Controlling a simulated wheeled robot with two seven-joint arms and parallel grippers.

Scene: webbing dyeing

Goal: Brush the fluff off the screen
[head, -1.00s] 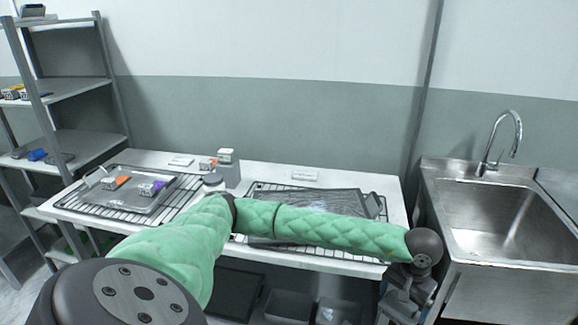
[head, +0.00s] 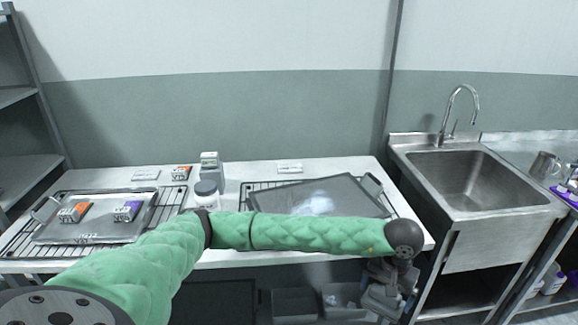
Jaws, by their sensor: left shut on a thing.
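The screen (head: 348,190) is a dark grey flat panel lying at a slight slant on a wire rack on the right half of the white table. A pale patch of fluff (head: 312,203) lies on its middle. My left arm crosses in front of the screen's near edge and hides part of it. My left gripper (head: 388,292) hangs at the table's front right corner, pointing down, apart from the screen. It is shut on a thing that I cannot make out. My right gripper is not in view.
A metal tray (head: 75,230) with orange and purple tagged items sits on the left rack. A white-lidded jar (head: 206,193) and a grey dispenser (head: 210,170) stand mid-table. A steel sink (head: 470,185) stands right of the table. Bins (head: 296,304) sit below.

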